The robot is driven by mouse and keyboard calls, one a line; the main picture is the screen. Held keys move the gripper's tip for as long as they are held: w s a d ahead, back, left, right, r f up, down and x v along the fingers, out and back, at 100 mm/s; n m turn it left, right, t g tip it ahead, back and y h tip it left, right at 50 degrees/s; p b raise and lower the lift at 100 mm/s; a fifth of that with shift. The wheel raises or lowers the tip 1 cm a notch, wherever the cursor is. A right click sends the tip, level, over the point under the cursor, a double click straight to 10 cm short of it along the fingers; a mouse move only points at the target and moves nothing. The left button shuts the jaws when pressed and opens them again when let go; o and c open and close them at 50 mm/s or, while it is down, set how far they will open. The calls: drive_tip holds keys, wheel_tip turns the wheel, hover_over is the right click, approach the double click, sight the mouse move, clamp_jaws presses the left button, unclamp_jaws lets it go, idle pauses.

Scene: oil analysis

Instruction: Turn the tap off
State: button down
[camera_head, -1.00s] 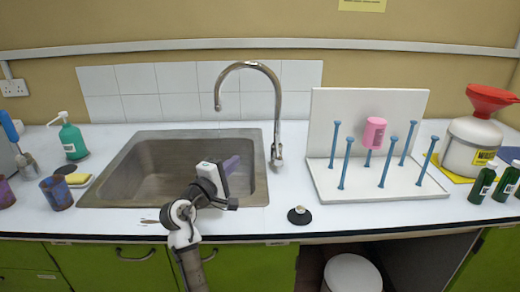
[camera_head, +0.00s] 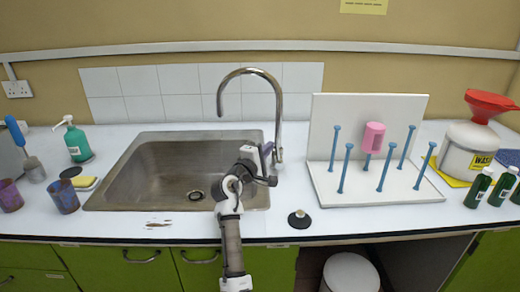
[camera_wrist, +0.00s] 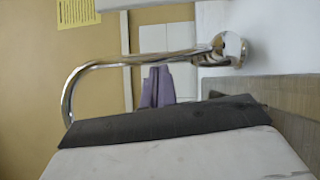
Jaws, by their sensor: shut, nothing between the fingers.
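The chrome tap (camera_head: 281,100) rises behind the right part of the sink and its spout arches to the left over the basin. No stream of water shows below the spout. My gripper (camera_head: 267,150) is at the right rim of the sink, close to the tap's base, shut and empty. In the head view it overlaps the lower tap, and I cannot tell whether it touches the handle, which is mostly hidden. In the wrist view the tap (camera_wrist: 85,68) lies sideways, with its base at the upper right. The purple fingers (camera_wrist: 158,88) show in front of it.
The metal sink (camera_head: 130,175) is empty. A white drying rack (camera_head: 375,190) with blue pegs and a pink cup (camera_head: 373,136) stands right of the tap. A black stopper (camera_head: 299,219) lies at the counter front. A green soap bottle (camera_head: 76,142) stands to the left.

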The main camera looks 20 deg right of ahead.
drive_tip(key=shift+s+d+r+m+g+y+p, duration=0.15)
drive_tip(key=shift+d+r+m+p, duration=0.15)
drive_tip(key=shift+d+p, duration=0.2)
drive_tip(key=shift+d+r+m+g+y+p, duration=0.15)
drive_tip(key=shift+d+r+m+p, duration=0.05)
drive_tip(key=shift+d+m+p, duration=0.2)
drive_tip(key=shift+s+d+f, duration=0.1)
drive_tip(key=shift+d, duration=0.1)
